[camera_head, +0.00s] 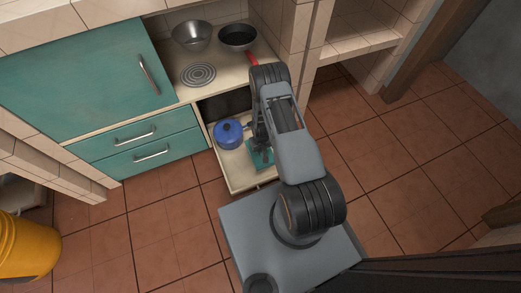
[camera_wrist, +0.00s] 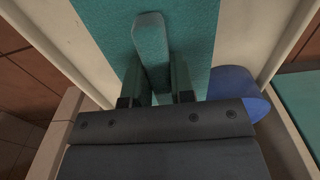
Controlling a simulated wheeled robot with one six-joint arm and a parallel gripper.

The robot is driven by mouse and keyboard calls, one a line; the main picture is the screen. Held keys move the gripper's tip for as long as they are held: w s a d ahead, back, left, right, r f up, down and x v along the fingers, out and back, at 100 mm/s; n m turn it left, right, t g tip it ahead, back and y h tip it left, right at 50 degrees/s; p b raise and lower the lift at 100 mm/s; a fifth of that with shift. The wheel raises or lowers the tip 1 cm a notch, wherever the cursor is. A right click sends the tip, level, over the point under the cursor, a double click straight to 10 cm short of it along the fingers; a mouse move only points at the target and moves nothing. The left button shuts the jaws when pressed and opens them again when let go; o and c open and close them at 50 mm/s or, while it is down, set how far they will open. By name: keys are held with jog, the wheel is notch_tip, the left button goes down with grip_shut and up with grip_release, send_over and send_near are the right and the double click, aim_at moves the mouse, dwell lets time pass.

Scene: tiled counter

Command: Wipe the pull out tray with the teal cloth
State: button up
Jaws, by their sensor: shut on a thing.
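The cream pull out tray (camera_head: 235,170) stands out from under the counter; its bare floor also shows in the wrist view (camera_wrist: 240,35). The teal cloth (camera_head: 258,160) lies on the tray, and in the wrist view (camera_wrist: 195,25) it spreads flat ahead of the fingers. My gripper (camera_head: 260,147) is over the cloth. In the wrist view my gripper (camera_wrist: 157,80) is shut on a raised grey-teal upright part of the cloth (camera_wrist: 152,42). My arm hides the tray's right side in the head view.
A blue pot (camera_head: 228,134) stands on the tray left of my gripper; it shows at the right in the wrist view (camera_wrist: 238,92). A metal bowl (camera_head: 192,36) and a red-handled pan (camera_head: 238,38) are on the counter above. Teal drawers (camera_head: 135,134) are shut at the left.

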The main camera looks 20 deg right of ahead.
notch_tip(320, 180, down, 6)
jog(key=b, duration=0.4)
jog(key=shift+f, duration=0.25)
jog(key=shift+d+f, duration=0.2)
jog(key=shift+d, duration=1.55)
jog(key=shift+d+r+p, duration=0.1)
jog(key=shift+p, duration=0.2)
jog(key=shift+a+f, duration=0.2)
jog(key=shift+a, duration=0.75)
jog(key=shift+a+b, duration=0.3)
jog(key=shift+a, duration=0.45)
jog(key=shift+a+r+p, duration=0.2)
jog(key=shift+r+p, duration=0.1)
jog(key=shift+r, duration=0.05)
jog(key=shift+r+p, duration=2.35)
jog(key=shift+r, duration=1.4)
